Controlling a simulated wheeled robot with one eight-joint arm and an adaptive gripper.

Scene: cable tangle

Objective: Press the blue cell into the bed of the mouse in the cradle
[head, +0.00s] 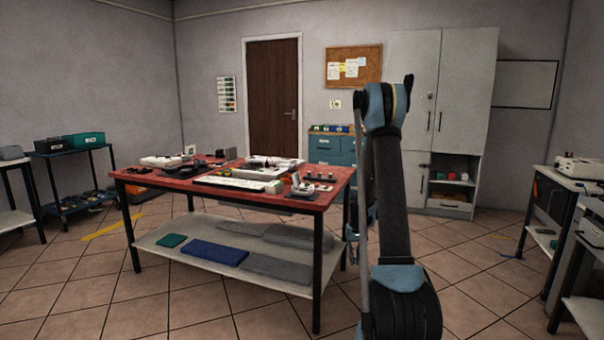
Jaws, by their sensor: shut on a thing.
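A red-topped workbench (160,180) stands left of centre with small devices and parts on it. A small upright item with a pale part (300,185) sits near its right front corner; it is too small to tell whether it is the cradle with the mouse. I cannot make out the blue cell or the bed of the mouse. My arm rises in front of the bench's right end and folds down behind itself.
A white keyboard-like item (232,183) lies along the bench's front edge. The lower shelf (170,238) holds blue, grey and green mats. A side table with a white machine (578,168) stands at right. Tiled floor is clear in front of the bench.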

